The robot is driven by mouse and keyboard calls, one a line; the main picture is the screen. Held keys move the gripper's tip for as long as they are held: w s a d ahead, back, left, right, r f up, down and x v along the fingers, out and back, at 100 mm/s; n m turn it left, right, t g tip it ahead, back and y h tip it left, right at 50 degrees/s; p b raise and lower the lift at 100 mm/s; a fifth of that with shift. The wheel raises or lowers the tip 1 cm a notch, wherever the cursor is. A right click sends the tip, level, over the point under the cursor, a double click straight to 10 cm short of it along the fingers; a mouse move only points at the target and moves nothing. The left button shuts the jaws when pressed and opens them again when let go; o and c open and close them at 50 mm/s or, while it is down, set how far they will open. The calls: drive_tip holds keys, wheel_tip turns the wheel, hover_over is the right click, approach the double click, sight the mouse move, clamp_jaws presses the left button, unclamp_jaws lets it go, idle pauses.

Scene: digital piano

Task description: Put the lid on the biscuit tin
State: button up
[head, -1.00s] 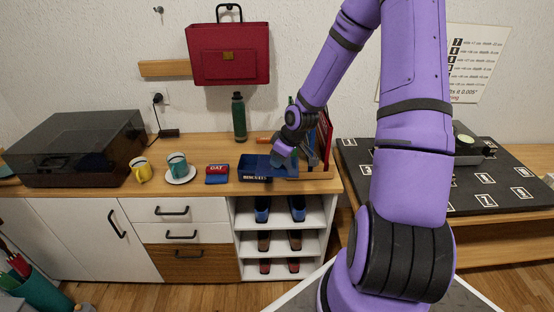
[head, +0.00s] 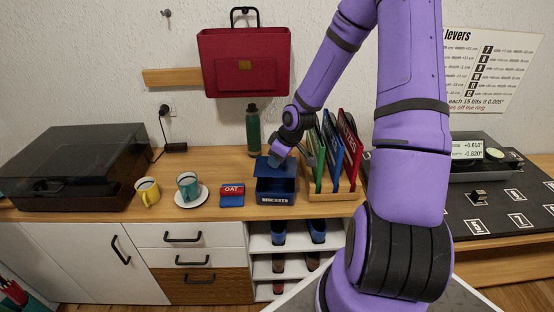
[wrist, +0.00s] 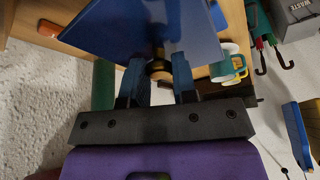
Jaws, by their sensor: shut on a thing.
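The blue biscuit tin (head: 276,199), with white lettering on its front, stands on the wooden counter in the head view. My gripper (head: 278,156) is right above it. In the wrist view my gripper (wrist: 158,66) is shut on the small brass-coloured knob (wrist: 158,70) of the blue lid (wrist: 140,28), with a finger on each side. In the head view the lid (head: 268,167) looks tilted at the top of the tin. I cannot tell whether it touches the rim. The tin's inside is mostly hidden.
A wooden rack (head: 335,194) with upright folders stands close on the tin's right. A red-blue OAT box (head: 232,195), a teal cup (head: 188,186) on a saucer and a yellow mug (head: 147,192) stand left. A green bottle (head: 253,130) is behind. The counter's front edge is near.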

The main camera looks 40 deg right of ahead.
sight(280, 167)
idle(0.3)
drive_tip(key=shift+f, duration=2.95)
drive_tip(key=shift+f, duration=0.4)
drive_tip(key=o, duration=1.5)
drive_tip(key=shift+c, duration=0.2)
drive_tip(key=shift+r, duration=0.15)
drive_tip(key=shift+r, duration=3.4)
